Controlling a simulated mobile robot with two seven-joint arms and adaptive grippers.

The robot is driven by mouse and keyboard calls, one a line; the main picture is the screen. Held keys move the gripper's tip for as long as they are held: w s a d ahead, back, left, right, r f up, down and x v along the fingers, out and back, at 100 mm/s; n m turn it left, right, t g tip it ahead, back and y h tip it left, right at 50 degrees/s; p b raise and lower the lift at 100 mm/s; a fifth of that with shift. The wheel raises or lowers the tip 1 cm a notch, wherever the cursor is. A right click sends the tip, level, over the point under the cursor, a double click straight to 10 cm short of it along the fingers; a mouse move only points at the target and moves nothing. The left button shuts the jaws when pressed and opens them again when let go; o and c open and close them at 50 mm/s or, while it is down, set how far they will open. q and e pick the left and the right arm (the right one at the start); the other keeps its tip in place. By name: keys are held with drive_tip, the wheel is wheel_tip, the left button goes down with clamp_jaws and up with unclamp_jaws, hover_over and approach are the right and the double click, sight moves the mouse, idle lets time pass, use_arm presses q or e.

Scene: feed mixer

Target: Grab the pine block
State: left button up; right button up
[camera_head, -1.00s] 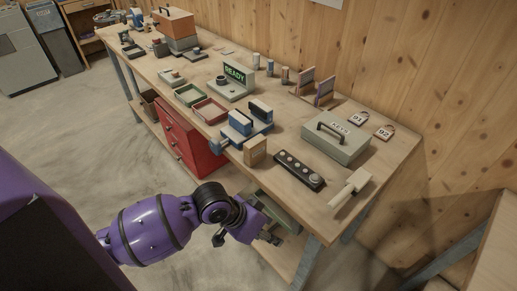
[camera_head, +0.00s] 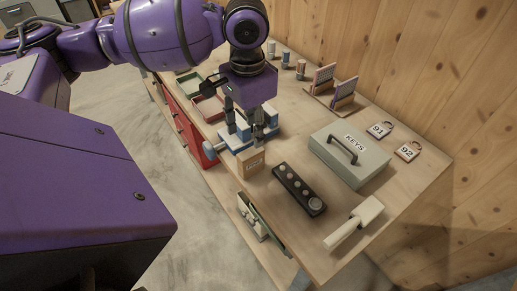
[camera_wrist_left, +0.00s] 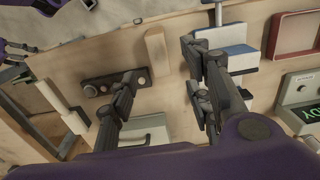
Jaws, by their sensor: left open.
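The pine block (camera_head: 251,163) is a small light-wood block standing near the front edge of the workbench, beside the blue vise (camera_head: 224,142). My left gripper (camera_head: 245,128) points down over the vise area, just behind the block, with its fingers apart. In the left wrist view the pine block (camera_wrist_left: 156,48) shows between and beyond the spread fingers of the left gripper (camera_wrist_left: 160,62). Nothing is held between them. Dark and purple parts at the left edge of the wrist view look like my right gripper (camera_wrist_left: 14,48); their opening is unclear.
A black button strip (camera_head: 299,189) and a grey KEYS box (camera_head: 349,157) stand right of the block. A light-handled tool (camera_head: 354,223) lies at the near right. Padlocks 91 (camera_head: 380,130) and 92 (camera_head: 407,151) lie behind. Red drawers (camera_head: 190,135) are under the bench.

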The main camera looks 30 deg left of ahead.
sight(251, 152)
use_arm(q)
drive_tip(key=shift+s+f, duration=0.2)
drive_tip(key=shift+f, duration=0.3)
drive_tip(key=shift+s+f, duration=0.2)
drive_tip(key=shift+f, duration=0.65)
drive_tip(key=f, duration=0.3)
drive_tip(key=shift+w+d+f, duration=0.1)
drive_tip(key=shift+w+f, duration=0.15)
drive_tip(key=shift+f, duration=0.4)
drive_tip(key=c, duration=0.5)
clamp_jaws()
use_arm(e)
drive_tip(key=shift+s+d+f, duration=0.1)
drive_tip(key=shift+s+f, duration=0.2)
drive_tip(key=shift+s, duration=0.2)
drive_tip(key=shift+s+d+f, duration=0.1)
drive_tip(key=shift+s+f, duration=0.15)
drive_tip(key=shift+s, duration=0.2)
